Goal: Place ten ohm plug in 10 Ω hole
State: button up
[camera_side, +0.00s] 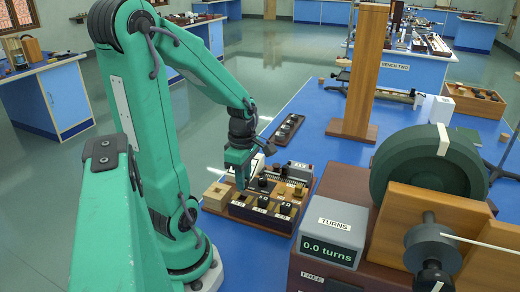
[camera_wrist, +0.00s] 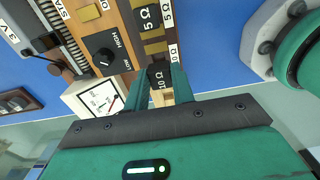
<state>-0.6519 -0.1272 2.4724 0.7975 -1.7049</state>
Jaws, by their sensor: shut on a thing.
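The ten ohm plug (camera_wrist: 160,77), black with a "10 Ω" label, is between the fingers of my gripper (camera_wrist: 158,92) in the wrist view. My gripper is shut on it. In the side view my gripper (camera_side: 240,182) points down at the left end of the wooden resistance box (camera_side: 262,222). A white label (camera_wrist: 173,52) reading 10 is at the box edge by the held plug. The 10 Ω hole is hidden, and I cannot tell whether the plug is in it.
A HIGH/LOW knob (camera_wrist: 104,58) and a meter (camera_wrist: 96,98) are close to my gripper. The TURNS display (camera_side: 328,247) and a large green wheel (camera_side: 425,175) stand at the right.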

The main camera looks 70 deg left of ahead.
jog(key=shift+a+f, duration=0.15)
jog(key=shift+a, duration=0.15)
jog(key=shift+f, duration=2)
jog(key=shift+f, duration=0.1)
jog(key=o, duration=1)
jog(key=shift+c, duration=0.2)
jog(key=shift+r, duration=6.1)
